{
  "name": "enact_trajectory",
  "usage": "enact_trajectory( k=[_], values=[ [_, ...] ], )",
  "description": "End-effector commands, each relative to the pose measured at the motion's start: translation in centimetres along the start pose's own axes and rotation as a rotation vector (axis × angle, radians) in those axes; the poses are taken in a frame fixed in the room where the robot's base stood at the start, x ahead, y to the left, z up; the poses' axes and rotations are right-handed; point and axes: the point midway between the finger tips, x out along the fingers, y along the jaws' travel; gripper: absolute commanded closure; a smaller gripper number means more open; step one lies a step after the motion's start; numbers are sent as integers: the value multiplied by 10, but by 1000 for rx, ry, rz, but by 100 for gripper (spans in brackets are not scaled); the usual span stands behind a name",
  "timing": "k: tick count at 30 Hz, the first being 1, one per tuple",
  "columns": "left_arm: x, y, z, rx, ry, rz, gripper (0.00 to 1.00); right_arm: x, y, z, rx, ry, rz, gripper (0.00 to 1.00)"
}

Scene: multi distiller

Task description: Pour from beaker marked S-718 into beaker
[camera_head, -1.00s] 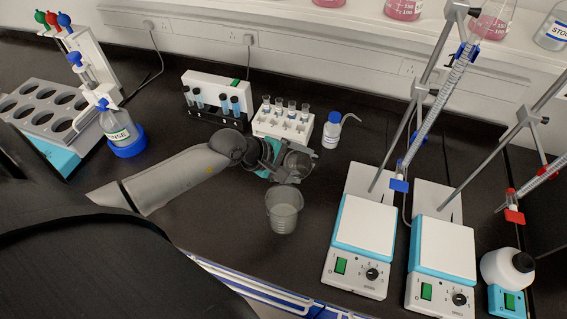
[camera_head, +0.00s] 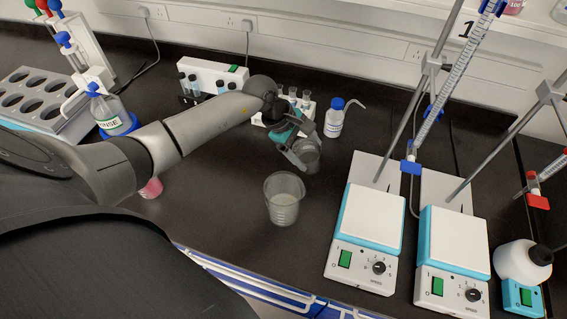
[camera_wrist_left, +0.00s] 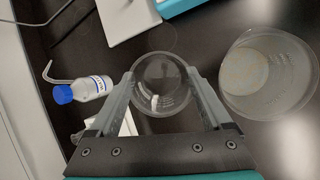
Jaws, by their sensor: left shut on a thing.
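My left gripper (camera_head: 300,150) is shut on a small clear beaker (camera_head: 308,157), held above the bench just behind and right of a standing beaker. In the left wrist view the held beaker (camera_wrist_left: 160,80) sits between the two fingers (camera_wrist_left: 165,95), with a small white mark on its wall. I cannot read S-718 on it or tell its contents. The larger clear beaker (camera_head: 285,203) stands upright on the dark bench, apart from the held one. It shows at the right of the left wrist view (camera_wrist_left: 268,78), greyish inside. My right gripper is not in view.
A wash bottle (camera_head: 335,122) and tube racks (camera_head: 213,75) stand behind the gripper. Stirrer plates (camera_head: 368,225) with burette stands are to the right. Something pink (camera_head: 152,188) shows beneath my arm. Bench around the standing beaker is clear.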

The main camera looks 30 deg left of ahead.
Motion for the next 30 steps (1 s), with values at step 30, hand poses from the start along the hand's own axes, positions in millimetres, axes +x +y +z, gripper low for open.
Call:
enact_trajectory(
  k=[30],
  values=[
    [21,27,-8,-120,-2,-285,100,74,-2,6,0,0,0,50]
  ],
)
